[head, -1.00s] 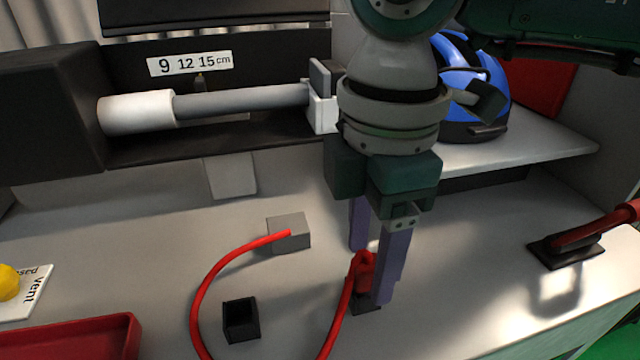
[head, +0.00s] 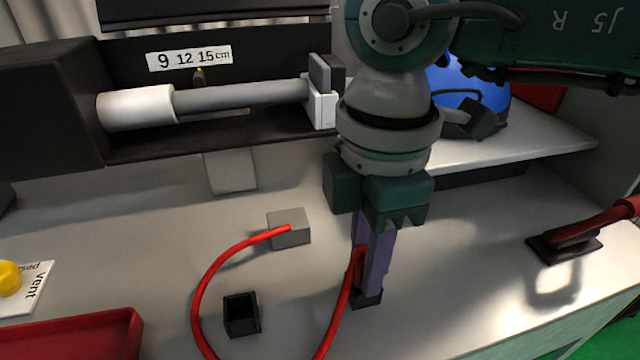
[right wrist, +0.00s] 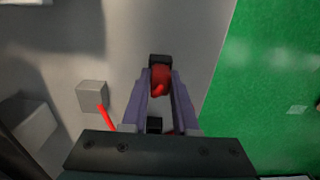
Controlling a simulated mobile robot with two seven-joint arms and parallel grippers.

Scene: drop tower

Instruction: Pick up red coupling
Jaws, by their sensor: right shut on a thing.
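The red coupling (head: 357,265) is at the end of the red hose (head: 203,283), at a small black holder (head: 368,297) on the bench. My right gripper (head: 373,275) points down and is shut on the coupling. In the head view its fingers hide most of the coupling. In the right wrist view the coupling (right wrist: 161,80) sits between the fingertips, with the black holder (right wrist: 159,60) just beyond it. I cannot tell whether the coupling is still seated in the holder. My left gripper is not in view.
The hose's other end meets a grey block (head: 289,229). An empty black socket (head: 241,315) stands left of the gripper. A red tray (head: 85,335) and a yellow vent button (head: 9,278) are at left. A blue helmet (head: 470,85) lies on the shelf behind.

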